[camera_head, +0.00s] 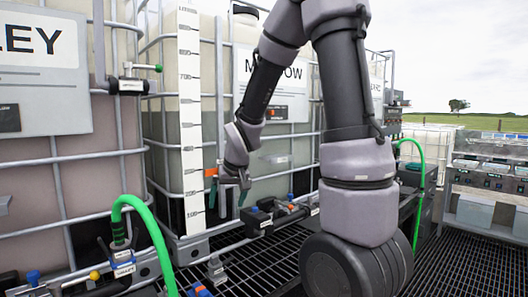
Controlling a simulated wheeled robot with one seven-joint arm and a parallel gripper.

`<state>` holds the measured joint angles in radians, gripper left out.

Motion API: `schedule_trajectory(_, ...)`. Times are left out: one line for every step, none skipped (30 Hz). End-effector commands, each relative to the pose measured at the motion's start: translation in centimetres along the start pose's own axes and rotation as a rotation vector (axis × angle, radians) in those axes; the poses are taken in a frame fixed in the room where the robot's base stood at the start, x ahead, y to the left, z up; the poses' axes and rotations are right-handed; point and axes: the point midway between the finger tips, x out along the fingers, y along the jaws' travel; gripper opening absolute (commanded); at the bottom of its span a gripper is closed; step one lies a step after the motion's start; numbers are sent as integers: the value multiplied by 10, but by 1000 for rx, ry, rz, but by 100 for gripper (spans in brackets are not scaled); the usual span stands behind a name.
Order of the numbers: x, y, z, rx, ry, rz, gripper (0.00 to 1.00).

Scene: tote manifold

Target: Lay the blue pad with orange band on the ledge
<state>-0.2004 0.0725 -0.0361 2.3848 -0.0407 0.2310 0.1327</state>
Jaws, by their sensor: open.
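My gripper (232,203) points down in front of the pale tote in the middle, with its fingers apart. A small dark teal-blue piece with an orange band (211,173) shows just left of the gripper, against the tote's scale strip. It may be the blue pad; it is too small to be sure, and I cannot tell whether it touches a finger. Another teal patch shows at the right finger. I cannot single out the ledge for certain; a grey rail (225,246) runs along the totes' front below the gripper.
Large caged totes (175,120) stand behind the gripper. Green hoses (150,225) arch at the lower left and right of my arm. Small valves and fittings (262,218) sit close to the gripper's lower right. Dark grating (255,265) is open floor. A grey rack (490,185) stands at right.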

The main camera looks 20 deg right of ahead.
Motion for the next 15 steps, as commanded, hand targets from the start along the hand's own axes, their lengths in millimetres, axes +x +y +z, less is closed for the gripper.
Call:
schedule_trajectory(-30, 6, -3, 36, 23, -5, 100)
schedule_trajectory(-45, 9, -2, 56, 29, -7, 100)
schedule_trajectory(-64, 12, 0, 82, 36, -11, 100)
schedule_trajectory(-79, 15, 2, 102, 41, -15, 100)
schedule_trajectory(-93, 17, 5, 122, 47, -19, 100)
schedule_trajectory(-112, 19, 9, 145, 56, -26, 100)
schedule_trajectory(-126, 21, 13, 164, 61, -31, 100)
schedule_trajectory(-139, 23, 18, 182, 66, -37, 100)
schedule_trajectory(-156, 24, 25, 205, 73, -46, 100)
schedule_trajectory(-168, 25, 31, 221, 80, -52, 100)
schedule_trajectory(-180, 26, 36, 235, 85, -60, 100)
schedule_trajectory(-194, 26, 45, 255, 91, -69, 100)
schedule_trajectory(-203, 27, 51, 268, 95, -76, 100)
schedule_trajectory(-212, 26, 57, 279, 99, -83, 100)
schedule_trajectory(-222, 26, 64, 292, 104, -91, 100)
